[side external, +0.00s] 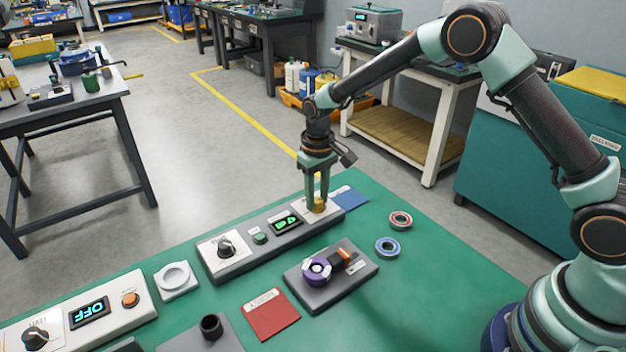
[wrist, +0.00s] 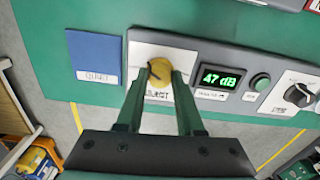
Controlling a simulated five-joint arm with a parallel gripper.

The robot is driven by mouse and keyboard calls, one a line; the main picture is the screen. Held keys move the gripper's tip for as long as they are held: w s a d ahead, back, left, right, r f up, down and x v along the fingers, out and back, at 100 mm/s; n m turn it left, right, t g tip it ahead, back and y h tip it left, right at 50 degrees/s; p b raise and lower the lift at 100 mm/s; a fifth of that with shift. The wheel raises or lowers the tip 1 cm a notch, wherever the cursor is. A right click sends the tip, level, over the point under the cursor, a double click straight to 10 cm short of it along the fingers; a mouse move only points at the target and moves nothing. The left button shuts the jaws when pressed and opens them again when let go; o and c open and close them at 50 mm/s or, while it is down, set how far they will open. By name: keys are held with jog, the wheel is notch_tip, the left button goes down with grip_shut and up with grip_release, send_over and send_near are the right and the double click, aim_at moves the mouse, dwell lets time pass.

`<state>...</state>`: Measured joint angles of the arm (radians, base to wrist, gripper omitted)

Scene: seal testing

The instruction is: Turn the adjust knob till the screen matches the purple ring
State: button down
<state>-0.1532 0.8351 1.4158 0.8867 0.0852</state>
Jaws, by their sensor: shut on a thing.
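My gripper (side external: 317,198) points down and is shut on the yellow adjust knob (side external: 319,206) at the right end of the long grey panel. In the wrist view the fingers (wrist: 161,80) stand on either side of the round knob (wrist: 160,70), which has a dark pointer mark toward the upper left. The green-lit screen (wrist: 220,79) beside it reads 47 dB; it also shows in the side view (side external: 287,223). The purple ring (side external: 317,269) sits on a dark grey fixture (side external: 336,292) in front of the panel. Its nearby label is too small to read.
A blue card (wrist: 94,57) marked QUIET lies beside the knob. The panel also has a green button (side external: 260,238) and a black knob (side external: 226,246).

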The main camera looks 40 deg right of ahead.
aim_at(318, 199)
jog(key=shift+d+n, duration=0.2)
jog(key=shift+n, duration=1)
jog(key=c, duration=0.5)
grip_release()
jog(key=shift+c, duration=0.2)
jog(key=shift+a, duration=0.1)
jog(key=shift+r, duration=0.2)
notch_tip(318, 199, up, 12)
jog(key=shift+f, duration=0.2)
jog(key=shift+r, duration=0.1)
